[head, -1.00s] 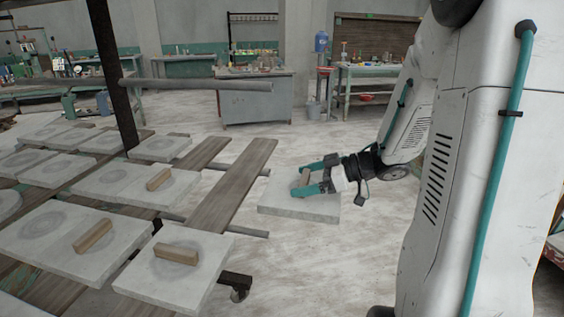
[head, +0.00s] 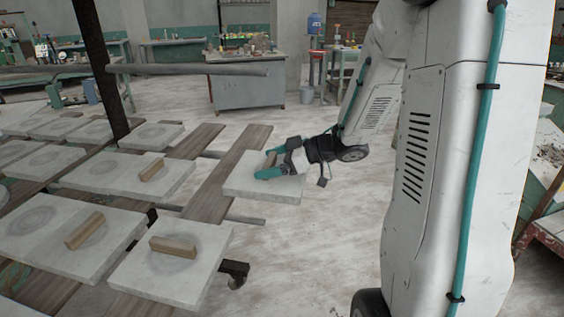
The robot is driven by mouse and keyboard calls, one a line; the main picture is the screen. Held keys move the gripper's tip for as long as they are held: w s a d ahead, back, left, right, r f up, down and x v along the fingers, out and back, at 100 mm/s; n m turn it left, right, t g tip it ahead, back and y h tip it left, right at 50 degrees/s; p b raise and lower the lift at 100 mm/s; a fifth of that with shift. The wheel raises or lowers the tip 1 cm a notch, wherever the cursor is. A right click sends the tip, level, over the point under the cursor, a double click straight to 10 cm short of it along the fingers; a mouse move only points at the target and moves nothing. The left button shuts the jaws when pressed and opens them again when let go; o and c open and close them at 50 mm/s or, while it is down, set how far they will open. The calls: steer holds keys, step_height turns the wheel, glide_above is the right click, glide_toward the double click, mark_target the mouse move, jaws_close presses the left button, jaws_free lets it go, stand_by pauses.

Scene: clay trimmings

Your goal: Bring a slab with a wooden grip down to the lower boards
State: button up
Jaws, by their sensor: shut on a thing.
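My gripper (head: 270,168) has teal fingers shut on the wooden grip (head: 271,158) of a pale grey slab (head: 262,187). The slab hangs roughly level and overlaps the lower wooden board (head: 228,178) in the head view. I cannot tell whether it touches the board. Other slabs with wooden grips lie on the boards to the left: a near one (head: 168,270), one beside it (head: 82,238) and one farther back (head: 150,178). The slab's underside is hidden.
Several slabs without grips (head: 152,135) lie farther back on the rack. A dark upright post (head: 98,70) and a horizontal pipe (head: 190,69) stand above the boards. A grey cabinet (head: 247,92) is behind. The floor right of the boards is clear.

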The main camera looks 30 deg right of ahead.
steer(key=w+a, duration=0.3)
steer(key=w+a+f, duration=0.1)
steer(key=w+a, duration=0.6)
steer(key=shift+w+a+f, duration=0.25)
steer(key=shift+a+f, duration=0.05)
steer(key=shift+f, duration=1.85)
steer(key=shift+f, duration=0.35)
steer(key=o, duration=1.4)
steer(key=shift+f, duration=0.1)
